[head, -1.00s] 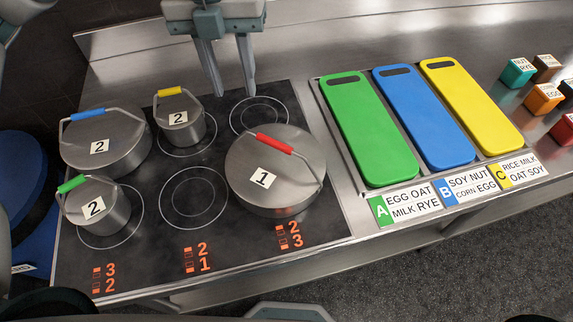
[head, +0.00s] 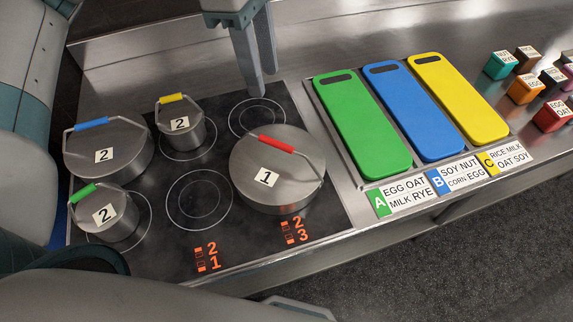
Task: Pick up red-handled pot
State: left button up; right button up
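The red-handled pot (head: 268,188) is a large steel pot with a lid marked 1. It stands on the right front of the black hob (head: 150,246). Its red handle grip (head: 276,144) lies on an arched bar over the lid. My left gripper (head: 262,82) hangs behind the pot, near the empty back right burner ring. Its two fingers point down, are apart and hold nothing. It does not touch the pot. My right gripper is not in view.
Pots with blue (head: 104,158), yellow (head: 183,128) and green (head: 108,216) handles stand on the hob's left and back. Green (head: 362,125), blue (head: 412,110) and yellow (head: 458,98) boards lie right of the hob. Labelled cubes (head: 526,89) sit at far right. The middle front burner is empty.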

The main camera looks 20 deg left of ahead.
pick_arm(q)
jog(key=shift+d+r+m, duration=0.1)
jog(key=shift+d+m, duration=0.1)
jog(key=shift+m, duration=0.5)
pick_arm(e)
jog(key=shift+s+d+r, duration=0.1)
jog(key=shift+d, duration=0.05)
